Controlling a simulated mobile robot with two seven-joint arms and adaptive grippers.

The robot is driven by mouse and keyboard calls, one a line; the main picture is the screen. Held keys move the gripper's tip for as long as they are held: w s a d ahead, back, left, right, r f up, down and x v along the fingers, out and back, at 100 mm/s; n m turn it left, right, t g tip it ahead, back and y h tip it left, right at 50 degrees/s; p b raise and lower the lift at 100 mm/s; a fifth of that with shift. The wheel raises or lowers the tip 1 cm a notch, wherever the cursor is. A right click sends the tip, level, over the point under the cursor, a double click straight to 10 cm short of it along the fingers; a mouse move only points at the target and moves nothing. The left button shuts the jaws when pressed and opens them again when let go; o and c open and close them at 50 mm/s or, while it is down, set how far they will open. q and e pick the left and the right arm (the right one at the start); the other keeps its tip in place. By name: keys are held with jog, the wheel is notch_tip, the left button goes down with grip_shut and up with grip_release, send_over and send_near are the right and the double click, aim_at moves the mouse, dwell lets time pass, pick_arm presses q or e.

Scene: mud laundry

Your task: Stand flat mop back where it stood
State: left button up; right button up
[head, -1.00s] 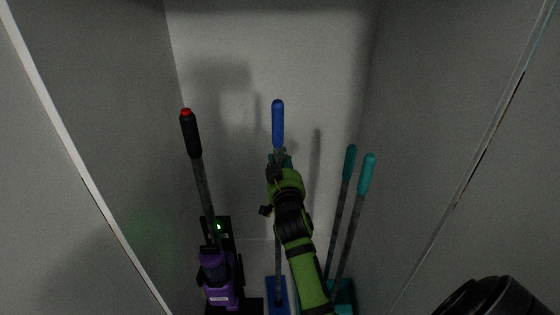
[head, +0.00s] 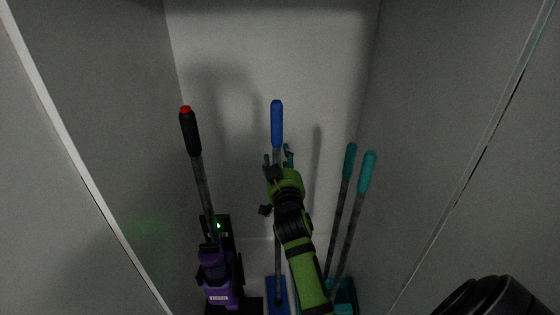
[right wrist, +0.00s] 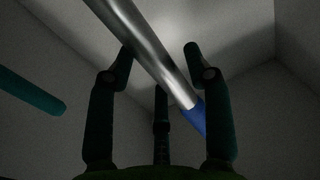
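The flat mop (head: 277,125) stands upright in the tall recess, with a blue grip on top, a grey metal pole and a blue flat head (head: 277,290) on the floor. My right gripper (head: 279,155) is at the pole just below the blue grip, its fingers spread apart. In the right wrist view the fingers (right wrist: 160,62) are open, and the mop's pole (right wrist: 150,45) crosses at their tips without being clamped. Whether a finger touches the pole, I cannot tell. My forearm hides part of the lower pole. My left gripper is not in view.
A purple stick vacuum (head: 218,275) with a black handle stands on the left. Two teal-handled tools (head: 366,172) lean at the right, close to my arm; one teal handle (right wrist: 30,92) shows in the right wrist view. Grey walls close in on both sides.

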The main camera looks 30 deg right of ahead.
aim_at(280, 129)
jog(key=shift+f, duration=0.15)
notch_tip(280, 129, up, 10)
jog(key=shift+r, duration=0.15)
dwell(0.4)
dwell(0.8)
